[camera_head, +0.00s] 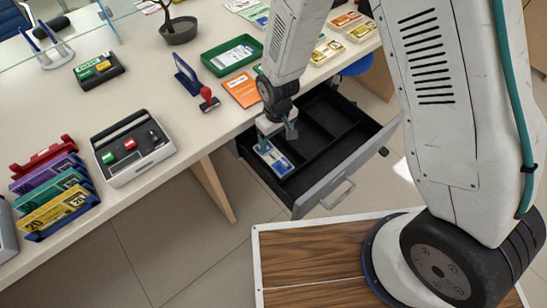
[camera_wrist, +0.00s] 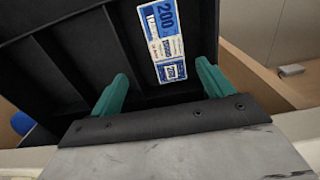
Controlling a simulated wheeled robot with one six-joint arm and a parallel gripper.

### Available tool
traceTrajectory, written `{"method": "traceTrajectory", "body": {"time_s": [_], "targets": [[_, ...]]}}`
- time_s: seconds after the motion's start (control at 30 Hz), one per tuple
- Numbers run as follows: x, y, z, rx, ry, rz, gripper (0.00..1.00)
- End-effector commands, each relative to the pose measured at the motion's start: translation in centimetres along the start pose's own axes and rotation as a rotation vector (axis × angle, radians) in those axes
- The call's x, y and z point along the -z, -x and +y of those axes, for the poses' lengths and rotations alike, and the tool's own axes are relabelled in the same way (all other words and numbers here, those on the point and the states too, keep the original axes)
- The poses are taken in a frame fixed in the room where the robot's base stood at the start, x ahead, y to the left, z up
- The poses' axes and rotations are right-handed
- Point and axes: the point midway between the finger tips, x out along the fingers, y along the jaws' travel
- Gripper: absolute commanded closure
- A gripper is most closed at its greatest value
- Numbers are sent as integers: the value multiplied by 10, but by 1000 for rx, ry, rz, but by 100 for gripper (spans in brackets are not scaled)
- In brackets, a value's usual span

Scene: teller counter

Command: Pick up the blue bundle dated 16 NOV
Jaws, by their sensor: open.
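A blue bundle (camera_head: 273,158) lies flat in the left front compartment of the open black drawer (camera_head: 335,108). The wrist view shows it too (camera_wrist: 166,38), with a white paper band and the number 200; I cannot read its date for certain. My gripper (camera_head: 277,138) is over that compartment, just above the bundle's far end. Its teal fingers (camera_wrist: 162,72) are spread and empty in the wrist view. The bundle lies beyond the fingertips, towards the right finger, and seems apart from them.
Black dividers and the drawer's walls surround the bundle. Orange and yellow bundles (camera_head: 345,22) lie farther back.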

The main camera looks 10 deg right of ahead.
Motion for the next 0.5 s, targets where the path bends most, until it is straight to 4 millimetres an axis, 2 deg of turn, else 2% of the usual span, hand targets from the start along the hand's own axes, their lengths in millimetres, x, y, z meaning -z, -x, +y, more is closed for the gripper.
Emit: {"method": "traceTrajectory", "body": {"time_s": [0.03, 0.5], "targets": [[0, -9, -4, 0, 9, -4, 20], [1, -63, -10, 1, 17, -6, 20]]}}
